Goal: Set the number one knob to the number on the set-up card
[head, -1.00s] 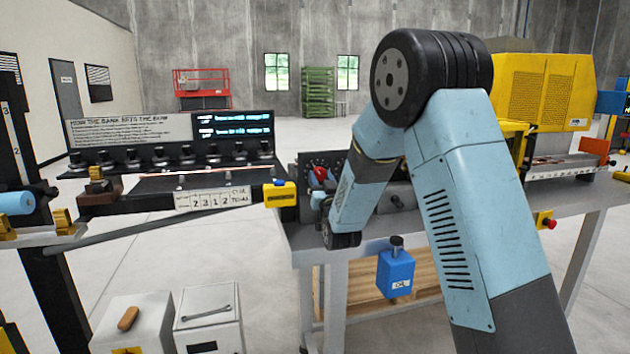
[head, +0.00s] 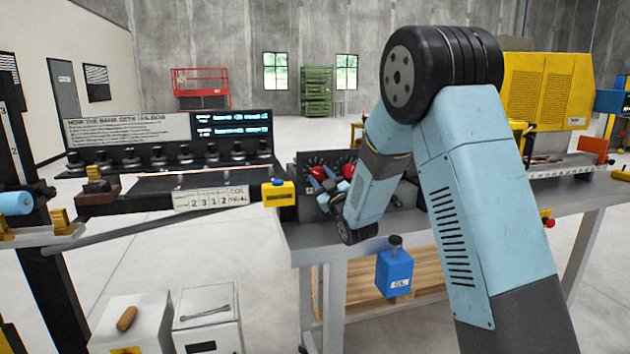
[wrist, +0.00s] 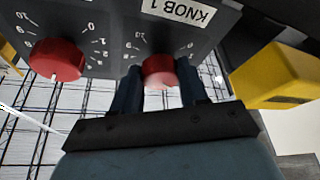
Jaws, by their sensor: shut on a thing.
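A dark dial panel (head: 303,160) with two red knobs stands at the left end of the grey bench. In the wrist view the label "KNOB 1" (wrist: 178,11) shows upside down above the number one knob (wrist: 160,71). My gripper (wrist: 155,86) is shut on this knob, with one dark blue finger on each side. Its pointer is not clear, so its setting cannot be read. In the head view my gripper (head: 329,185) is at the left knob (head: 318,172).
The other red knob (wrist: 56,60) is close beside my gripper in the wrist view. A yellow box (head: 279,193) stands just left of the panel and also shows in the wrist view (wrist: 277,75). A blue can (head: 396,272) hangs at the bench front.

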